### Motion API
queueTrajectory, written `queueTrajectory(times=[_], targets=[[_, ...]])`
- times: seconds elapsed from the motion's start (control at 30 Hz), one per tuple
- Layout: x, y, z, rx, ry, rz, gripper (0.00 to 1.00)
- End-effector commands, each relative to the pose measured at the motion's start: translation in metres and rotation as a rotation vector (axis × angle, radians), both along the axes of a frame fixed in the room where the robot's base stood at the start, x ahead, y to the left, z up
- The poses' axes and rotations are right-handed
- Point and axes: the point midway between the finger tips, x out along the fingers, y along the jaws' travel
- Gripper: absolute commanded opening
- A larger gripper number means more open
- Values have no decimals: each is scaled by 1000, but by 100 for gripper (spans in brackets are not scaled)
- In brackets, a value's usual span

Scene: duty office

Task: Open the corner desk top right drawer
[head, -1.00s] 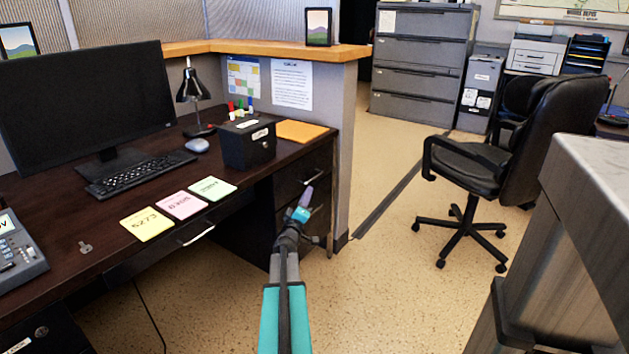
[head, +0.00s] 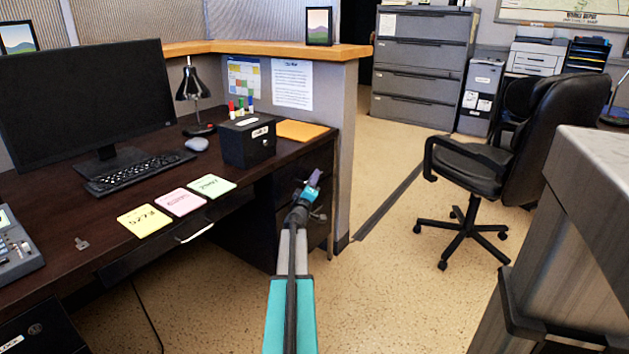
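The dark brown corner desk (head: 60,225) runs along the left and back. Its right pedestal stands against the grey partition, with the top right drawer (head: 288,186) under the desktop. The drawer front looks flush and shut. My gripper (head: 312,180) is in front of this drawer, at about the height of its handle. The gripper hides the handle, and I cannot tell whether they touch. The fingers are small and seen from behind, so their opening is unclear. A lower drawer handle (head: 319,213) shows just right of my wrist.
A black box (head: 248,146) and an orange envelope (head: 301,131) lie on the desktop above the drawer. A black office chair (head: 480,170) and a grey counter (head: 590,190) stand at the right. The floor between (head: 385,260) is clear.

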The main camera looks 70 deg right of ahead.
Motion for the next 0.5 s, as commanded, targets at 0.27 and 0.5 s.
queueTrajectory(times=[0.27,0.5], targets=[[0,-7,1,0,0,0,16],[0,-7,2,1,0,-1,11]])
